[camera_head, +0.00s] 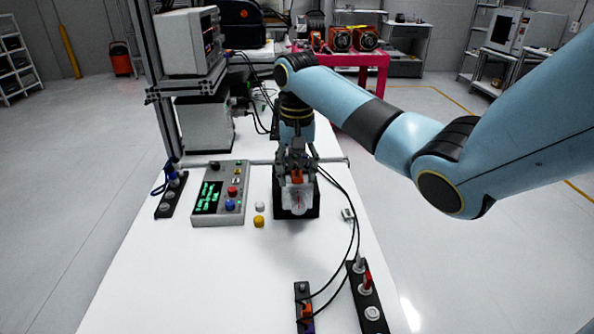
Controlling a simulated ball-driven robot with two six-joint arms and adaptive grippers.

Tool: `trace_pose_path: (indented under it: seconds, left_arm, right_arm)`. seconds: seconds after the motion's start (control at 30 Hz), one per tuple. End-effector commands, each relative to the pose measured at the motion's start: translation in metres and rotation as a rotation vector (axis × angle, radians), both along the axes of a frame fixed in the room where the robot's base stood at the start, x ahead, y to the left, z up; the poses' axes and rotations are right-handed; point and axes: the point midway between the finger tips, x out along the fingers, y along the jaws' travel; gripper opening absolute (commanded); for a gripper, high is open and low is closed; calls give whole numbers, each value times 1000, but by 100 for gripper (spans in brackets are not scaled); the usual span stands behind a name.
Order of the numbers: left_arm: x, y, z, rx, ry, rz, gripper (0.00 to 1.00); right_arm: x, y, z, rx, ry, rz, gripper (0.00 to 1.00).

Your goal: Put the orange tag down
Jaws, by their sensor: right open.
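My right gripper (297,172) points down over a black block (283,212) in the middle of the white table. It is open. A small orange piece (298,178) shows between or just behind its fingers; I cannot tell whether it touches them. A pale, clear-looking part (298,200) sits on the block just below. Another orange piece (307,311) is on a small black strip (302,290) at the front. I cannot tell which orange piece is the tag. My left gripper is not in view.
A grey control box (219,193) with a green-lettered screen and a black strip with knobs (171,195) stand left of the block. A yellow button (258,221) lies between. The front-left table is clear.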

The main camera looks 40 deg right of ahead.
Motion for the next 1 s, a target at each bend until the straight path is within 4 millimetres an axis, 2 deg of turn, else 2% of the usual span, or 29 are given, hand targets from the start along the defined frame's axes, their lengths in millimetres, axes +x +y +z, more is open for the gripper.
trace_pose_path:
  seconds: [0.17,0.27,0.47,0.6,0.77,1.0]
  left_arm:
    - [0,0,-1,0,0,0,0]
    - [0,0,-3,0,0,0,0]
    - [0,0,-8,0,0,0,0]
    - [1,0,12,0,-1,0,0]
    - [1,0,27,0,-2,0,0]
    - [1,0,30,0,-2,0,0]
  right_arm:
    - [0,-1,9,-1,-2,0,48]
    - [1,-1,25,-2,-4,1,48]
    - [2,-1,73,-2,-5,1,48]
    - [1,0,108,-1,-1,-1,48]
    - [0,0,121,1,1,-1,48]
    - [0,0,123,1,1,0,48]
